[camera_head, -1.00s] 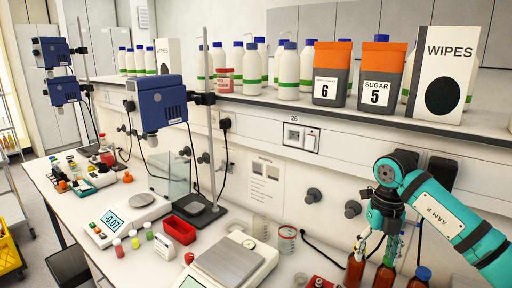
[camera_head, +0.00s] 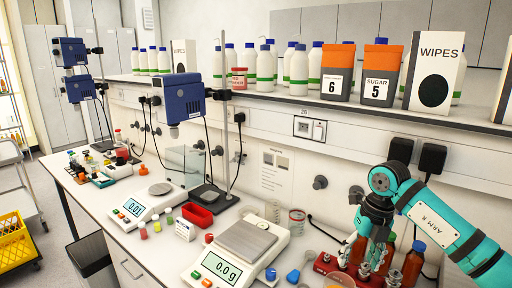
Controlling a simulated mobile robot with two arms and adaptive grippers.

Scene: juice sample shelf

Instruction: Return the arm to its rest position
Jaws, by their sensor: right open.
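My right arm (camera_head: 435,212), teal with a white "ARM R" label, reaches in from the right. Its gripper (camera_head: 364,258) points down over the bench at the lower right, with its fingers apart. It is close to several brown bottles (camera_head: 413,264) and a red rack (camera_head: 325,264), and hides part of them. I cannot tell whether the fingers touch a bottle. No held object is clear between them. My left gripper is not in view.
A balance (camera_head: 217,268) reading 0.0 g stands left of the gripper, with a second balance (camera_head: 133,208) farther left. A shelf (camera_head: 275,98) with white bottles, two orange-topped containers and a WIPES box (camera_head: 434,66) runs above the arm.

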